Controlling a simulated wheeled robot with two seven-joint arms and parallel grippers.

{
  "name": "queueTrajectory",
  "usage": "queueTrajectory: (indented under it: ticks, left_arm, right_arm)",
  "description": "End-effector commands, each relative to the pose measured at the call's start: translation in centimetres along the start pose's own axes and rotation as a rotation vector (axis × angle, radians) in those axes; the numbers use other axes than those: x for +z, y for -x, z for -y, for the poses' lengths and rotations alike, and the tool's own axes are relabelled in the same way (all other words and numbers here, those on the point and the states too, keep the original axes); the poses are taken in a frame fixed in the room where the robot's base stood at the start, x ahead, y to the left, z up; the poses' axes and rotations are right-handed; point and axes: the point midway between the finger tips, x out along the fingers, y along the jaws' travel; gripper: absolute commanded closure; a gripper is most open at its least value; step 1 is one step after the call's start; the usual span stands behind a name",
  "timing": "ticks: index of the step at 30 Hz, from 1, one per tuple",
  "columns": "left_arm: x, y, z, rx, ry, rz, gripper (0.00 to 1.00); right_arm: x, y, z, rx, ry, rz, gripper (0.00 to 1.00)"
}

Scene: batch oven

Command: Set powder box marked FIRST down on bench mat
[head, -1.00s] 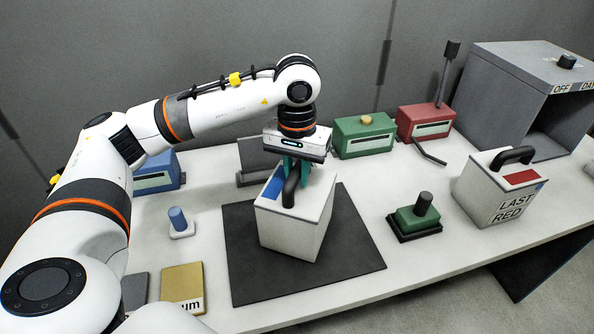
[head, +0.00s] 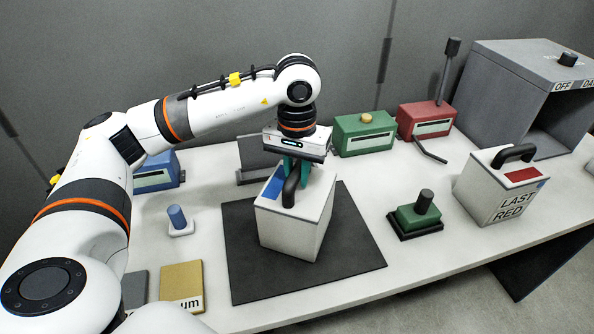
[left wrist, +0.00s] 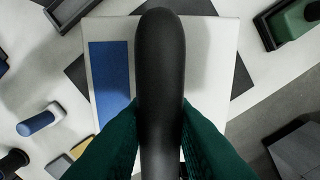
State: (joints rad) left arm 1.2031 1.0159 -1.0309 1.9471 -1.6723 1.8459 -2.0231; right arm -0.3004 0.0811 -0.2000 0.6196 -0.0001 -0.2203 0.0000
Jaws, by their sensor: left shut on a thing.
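A white box (head: 290,228) with a blue patch on top and a black handle is over the dark bench mat (head: 250,275). It is upright, and its base appears to be on the mat, though a small gap cannot be ruled out. Its FIRST marking is not visible from here. My left gripper (head: 292,172), with green fingers, is shut on the handle. In the left wrist view the fingers close on both sides of the black handle (left wrist: 160,80), with the box's white top (left wrist: 215,75) below. My right gripper is not in view.
Another white box (head: 500,188), marked LAST RED, stands at right near a grey oven (head: 520,85). A green stamp (head: 415,218) and a blue-knobbed stamp (head: 179,220) flank the mat. Green (head: 363,135) and red (head: 425,122) slotted boxes stand behind. The mat's front right is bare.

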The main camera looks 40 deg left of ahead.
Motion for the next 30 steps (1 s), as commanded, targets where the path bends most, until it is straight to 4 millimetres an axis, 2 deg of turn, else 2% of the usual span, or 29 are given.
queueTrajectory:
  ticks: [10, 11, 15, 24, 27, 30]
  left_arm:
    - [0.1, -0.2, 0.0, -0.003, 0.0, 0.005, 1.0]
    - [0.1, -0.2, 0.0, -0.003, 0.0, 0.005, 0.76]
    - [0.1, -0.2, 0.0, -0.002, 0.0, 0.004, 0.53]
    - [0.0, -0.5, 0.0, 0.001, 0.0, -0.003, 0.53]
    - [0.0, 0.2, 0.0, 0.001, 0.0, 0.0, 0.53]
    - [0.1, 1.8, 0.1, -0.001, 0.0, 0.004, 0.53]
  right_arm:
    - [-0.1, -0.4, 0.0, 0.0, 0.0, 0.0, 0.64]
    - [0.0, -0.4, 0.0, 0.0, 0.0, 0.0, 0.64]
    - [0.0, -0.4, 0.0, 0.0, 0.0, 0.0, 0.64]
    - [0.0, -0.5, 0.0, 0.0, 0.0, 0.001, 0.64]
    - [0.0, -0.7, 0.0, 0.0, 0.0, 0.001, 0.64]
    - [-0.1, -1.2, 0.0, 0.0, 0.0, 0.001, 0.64]
